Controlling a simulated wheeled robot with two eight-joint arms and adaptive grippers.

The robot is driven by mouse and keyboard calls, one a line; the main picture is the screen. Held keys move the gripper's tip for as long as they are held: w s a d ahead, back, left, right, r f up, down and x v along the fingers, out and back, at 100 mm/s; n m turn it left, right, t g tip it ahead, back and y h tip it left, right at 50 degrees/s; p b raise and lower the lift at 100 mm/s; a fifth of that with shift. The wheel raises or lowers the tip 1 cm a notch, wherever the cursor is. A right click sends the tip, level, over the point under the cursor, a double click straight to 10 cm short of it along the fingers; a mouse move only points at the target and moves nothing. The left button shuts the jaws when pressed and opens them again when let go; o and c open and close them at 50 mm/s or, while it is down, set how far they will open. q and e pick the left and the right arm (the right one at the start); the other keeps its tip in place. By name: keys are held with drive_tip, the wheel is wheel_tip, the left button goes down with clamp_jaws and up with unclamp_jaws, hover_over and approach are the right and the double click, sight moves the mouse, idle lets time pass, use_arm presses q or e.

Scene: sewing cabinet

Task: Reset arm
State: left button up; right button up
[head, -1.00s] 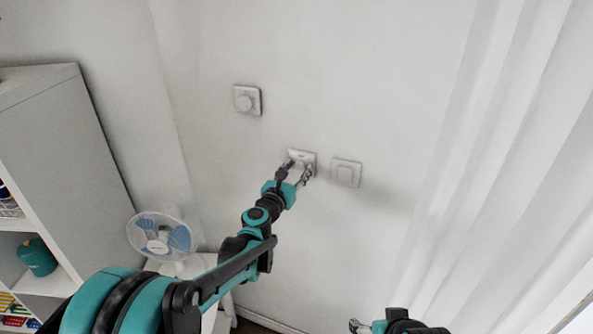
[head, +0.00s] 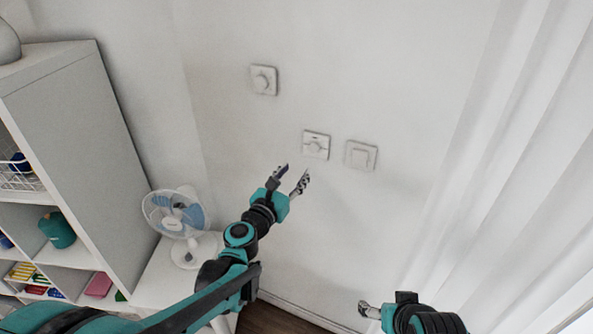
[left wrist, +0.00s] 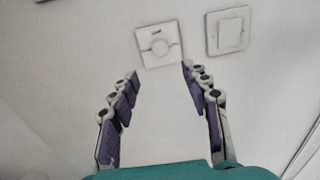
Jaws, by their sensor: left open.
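My left gripper (head: 293,174) is open and empty, in front of the white wall and a little below the middle wall plate. In the left wrist view its two fingers (left wrist: 160,92) are spread, with nothing between them. The middle wall plate with a round knob (head: 315,145) shows just beyond the fingertips in the left wrist view (left wrist: 159,44). My right gripper (head: 368,310) shows only partly at the bottom of the head view; its jaw opening is not clear.
A dial plate (head: 263,80) is up and left on the wall, and a rocker switch (head: 361,155) is to the right. A white shelf unit (head: 105,150) and a fan (head: 178,222) stand at left. A white curtain (head: 510,150) hangs at right.

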idle(0.3)
use_arm(q)
drive_tip(key=s+f+m+g, duration=0.2)
drive_tip(key=s+m+g, duration=0.1)
drive_tip(key=s+m, duration=0.5)
drive_tip(key=s+f+m+g, duration=0.2)
drive_tip(key=s+m, duration=0.3)
drive_tip(key=m, duration=0.5)
drive_tip(key=s+a+f+m+g+y, duration=0.2)
drive_tip(key=s+a+f+m, duration=0.3)
drive_tip(key=s, duration=0.3)
drive_tip(key=s+a+f+m+g+y+b, duration=0.1)
drive_tip(key=s+a+f+m+g+y, duration=0.1)
drive_tip(key=s+a+f+m+y, duration=0.2)
drive_tip(key=s+a+f+m, duration=0.1)
drive_tip(key=s+a+m, duration=0.2)
drive_tip(key=a+m, duration=0.1)
drive_tip(key=shift+s+y, duration=0.3)
drive_tip(key=shift+s, duration=0.05)
drive_tip(key=shift+a, duration=0.1)
